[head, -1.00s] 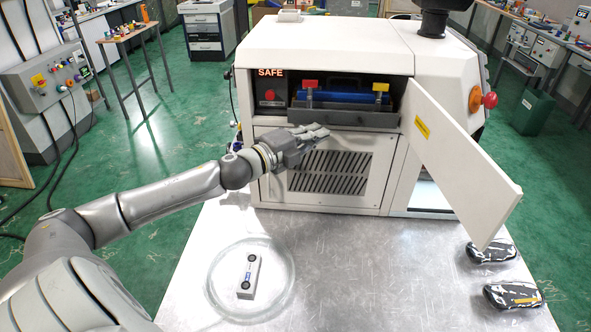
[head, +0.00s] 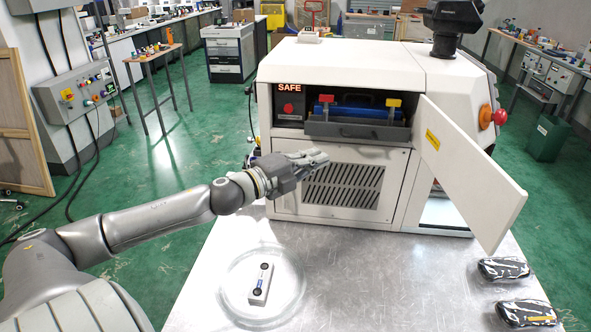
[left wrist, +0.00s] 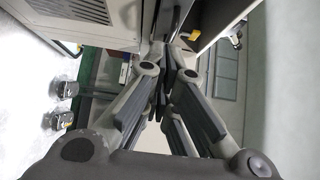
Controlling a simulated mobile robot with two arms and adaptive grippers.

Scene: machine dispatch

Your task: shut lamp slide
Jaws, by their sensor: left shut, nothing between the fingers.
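The lamp slide (head: 345,131) is a grey drawer in the upper bay of the white machine (head: 340,65). It carries a blue tube (head: 362,112) between a red-topped clamp (head: 336,102) and a yellow-topped clamp (head: 393,104). Its grey front with a dark handle stands slightly proud of the panel below. My left gripper (head: 318,158) is shut and empty, in front of the machine, below and left of the slide's handle. Its closed fingers also show in the left wrist view (left wrist: 164,68). My right gripper is not in view.
A white door (head: 470,170) hangs open at the right of the bay. A display reads SAFE above a red button (head: 289,108). A small white block (head: 261,284) lies in a clear round dish (head: 292,312). Two black-and-white objects (head: 503,269) lie at the table's right.

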